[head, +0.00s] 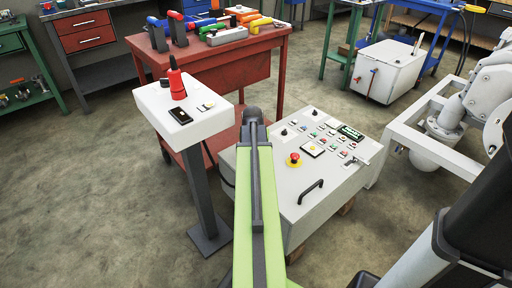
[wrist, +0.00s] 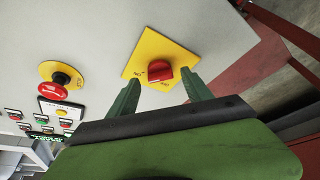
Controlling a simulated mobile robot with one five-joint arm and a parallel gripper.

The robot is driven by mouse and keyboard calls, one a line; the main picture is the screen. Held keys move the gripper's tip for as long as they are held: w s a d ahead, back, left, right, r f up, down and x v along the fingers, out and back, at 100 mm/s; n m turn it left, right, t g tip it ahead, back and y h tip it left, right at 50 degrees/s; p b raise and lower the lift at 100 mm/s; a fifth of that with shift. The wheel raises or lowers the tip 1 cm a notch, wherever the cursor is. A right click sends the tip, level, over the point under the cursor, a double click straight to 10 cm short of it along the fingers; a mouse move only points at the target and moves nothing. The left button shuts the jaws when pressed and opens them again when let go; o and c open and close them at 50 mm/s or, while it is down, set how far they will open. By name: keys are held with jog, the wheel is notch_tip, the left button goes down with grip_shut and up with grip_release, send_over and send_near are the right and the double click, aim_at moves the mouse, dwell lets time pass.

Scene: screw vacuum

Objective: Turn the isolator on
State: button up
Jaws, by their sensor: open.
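The isolator (wrist: 160,72) is a red rotary knob on a square yellow plate (wrist: 152,48), on the light grey panel in the wrist view. In the head view my green arm hides the isolator and my gripper.
A red emergency stop on yellow (wrist: 64,82) sits left of the isolator, with several small buttons beyond. In the head view the grey control cabinet (head: 330,180) carries a black handle (head: 311,190). A white pedestal (head: 200,125) and red workbench (head: 225,58) stand close by.

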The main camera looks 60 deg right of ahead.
jog(key=p+v, duration=1.4)
jog(key=v, duration=0.2)
jog(key=shift+r, duration=0.15)
jog(key=shift+d, duration=0.1)
